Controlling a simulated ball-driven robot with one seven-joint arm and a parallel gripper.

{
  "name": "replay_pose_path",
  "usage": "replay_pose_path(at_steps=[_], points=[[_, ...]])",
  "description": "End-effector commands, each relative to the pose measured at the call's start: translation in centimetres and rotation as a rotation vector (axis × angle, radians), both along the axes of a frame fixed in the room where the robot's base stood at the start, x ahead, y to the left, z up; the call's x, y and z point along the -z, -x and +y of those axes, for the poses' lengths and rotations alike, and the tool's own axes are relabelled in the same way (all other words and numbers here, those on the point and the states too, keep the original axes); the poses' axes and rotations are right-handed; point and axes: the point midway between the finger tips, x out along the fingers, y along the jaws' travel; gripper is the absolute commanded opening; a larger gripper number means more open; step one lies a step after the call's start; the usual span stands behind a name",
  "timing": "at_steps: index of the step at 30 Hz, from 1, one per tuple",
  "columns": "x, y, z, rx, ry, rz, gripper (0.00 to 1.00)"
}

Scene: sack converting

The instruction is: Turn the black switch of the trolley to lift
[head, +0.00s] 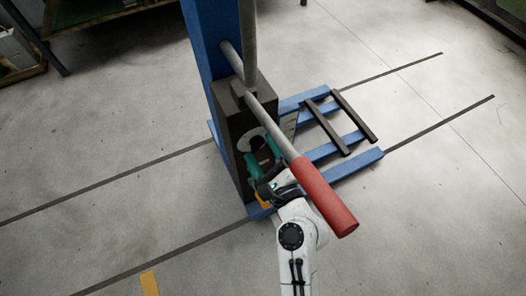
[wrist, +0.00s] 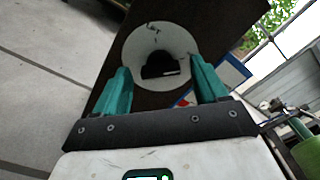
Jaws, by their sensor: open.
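The trolley has a blue mast (head: 211,50) with a dark box (head: 233,115) on its front. A white round dial (wrist: 128,52) sits on the box face, and the black switch (wrist: 160,66) is at its centre. My gripper (wrist: 160,88) is open, its two teal fingers pointing at the dial, one on each side of the switch. In the head view my gripper (head: 262,155) is close to the box face, below the grey lever. I cannot tell whether the fingers touch the switch. The dial's markings are too small to read.
The trolley's grey lever with a red grip (head: 322,195) slants over my gripper and wrist. Blue legs (head: 345,167) and black forks (head: 325,127) extend to the right. A wooden-edged rack (head: 22,62) stands at the far left.

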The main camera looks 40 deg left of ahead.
Motion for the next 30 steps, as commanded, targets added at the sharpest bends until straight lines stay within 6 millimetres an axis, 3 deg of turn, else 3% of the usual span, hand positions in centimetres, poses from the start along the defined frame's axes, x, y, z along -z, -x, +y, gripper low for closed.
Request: replay_pose_path(at_steps=[7,24,30], points=[[-0.01,-0.03,0.03,0.0,0.0,-0.001,0.72],[0.0,-0.01,-0.01,0.0,0.0,-0.001,0.17],[0.04,-0.02,-0.02,0.001,0.006,-0.012,0.17]])
